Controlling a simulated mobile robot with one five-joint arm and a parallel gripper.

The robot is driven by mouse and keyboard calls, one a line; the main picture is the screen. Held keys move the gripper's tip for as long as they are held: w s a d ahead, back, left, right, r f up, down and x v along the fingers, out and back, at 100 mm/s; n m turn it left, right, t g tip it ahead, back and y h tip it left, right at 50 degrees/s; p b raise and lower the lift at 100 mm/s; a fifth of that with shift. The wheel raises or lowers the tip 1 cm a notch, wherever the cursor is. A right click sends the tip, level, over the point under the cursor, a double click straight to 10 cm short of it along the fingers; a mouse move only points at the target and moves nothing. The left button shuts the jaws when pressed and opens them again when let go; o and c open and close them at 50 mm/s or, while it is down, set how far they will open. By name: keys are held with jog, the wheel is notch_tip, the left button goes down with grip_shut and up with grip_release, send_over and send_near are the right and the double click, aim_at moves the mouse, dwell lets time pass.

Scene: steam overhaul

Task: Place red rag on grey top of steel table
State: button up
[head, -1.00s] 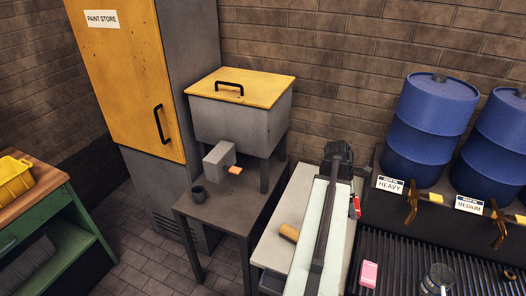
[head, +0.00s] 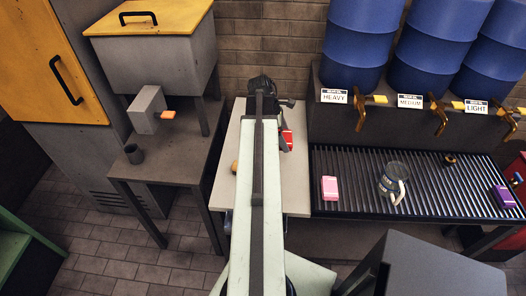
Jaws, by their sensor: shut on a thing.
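The red rag (head: 287,140) shows as a small red patch just right of my arm's far end. My gripper (head: 286,128) is down there, shut on the rag, with its jaws mostly hidden by my arm. In the picture the rag lies over the right part of a table with a pale grey top (head: 225,190); I cannot tell its height above that top. My arm covers the middle of this table. A second, darker grey metal table (head: 165,172) stands to its left; I cannot tell which of them is the steel table.
A tan block (head: 235,167) lies on the pale top. The darker table holds a hopper (head: 155,60) and a dark cup (head: 133,153). At right, a ribbed drain rack (head: 355,165) holds a pink block (head: 330,188) and a glass mug (head: 392,183), below blue drums (head: 355,45).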

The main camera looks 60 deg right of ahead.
aim_at(286, 162)
jog(key=shift+f, duration=0.8)
notch_tip(286, 162, down, 10)
jog(key=b, duration=1)
jog(key=shift+r, duration=0.15)
jog(key=o, duration=1.3)
jog(key=shift+o, duration=0.2)
